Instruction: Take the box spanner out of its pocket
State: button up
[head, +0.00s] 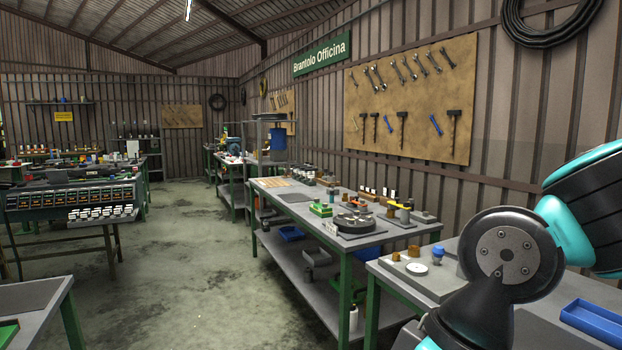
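I cannot pick out the box spanner or its pocket in the head view. The nearest bench (545,331) at the lower right bears small parts, among them a white disc (417,268), a blue knob-like part (438,255) and a brass-coloured part (396,256). My arm stands in front of this bench and hides much of it. My gripper is outside the picture, so its state does not show.
A blue tray (594,322) lies on the near bench at the right. A long green-legged bench (300,212) with several parts and fixtures runs along the right wall. A tool board (420,110) hangs above. The concrete floor (185,260) in the middle is clear.

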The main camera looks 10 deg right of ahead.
aim_at(310, 176)
jog(key=u, duration=0.15)
jog(key=i, duration=0.85)
jog(key=u, duration=0.45)
jog(key=i, duration=2)
jog(key=u, duration=0.2)
jog(key=i, duration=2.05)
jog(key=z, duration=0.5)
jog(key=i, duration=2)
jog(key=z, duration=1.45)
jog(key=i, duration=1.6)
jog(key=z, duration=0.65)
